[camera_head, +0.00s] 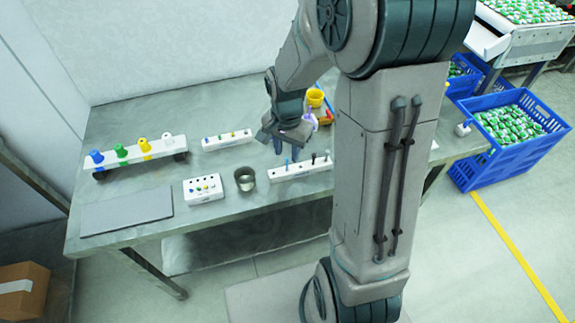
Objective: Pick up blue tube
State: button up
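A white rack (303,171) stands near the table's front edge, with thin upright pieces in it. The leftmost is a slim blue tube (286,163); dark pieces stand to its right. My gripper (287,150) hangs just above the left part of this rack, close over the blue tube. Its two fingers look spread apart, with nothing visible between them. The picture is too small to tell whether they touch the tube. A larger blue piece (97,157) sits at the left end of a long white stand (137,154), beside green, yellow and white ones.
A second small rack (227,141) stands behind. A white box with coloured knobs (203,189), a metal cup (245,179) and a grey mat (127,212) are on the table (220,219). A yellow cup (315,97) stands at the back. My arm hides the table's right part.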

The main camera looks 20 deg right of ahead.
aim_at(287, 159)
jog(key=shift+f+p, duration=0.55)
jog(key=shift+f, duration=2.2)
grip_shut()
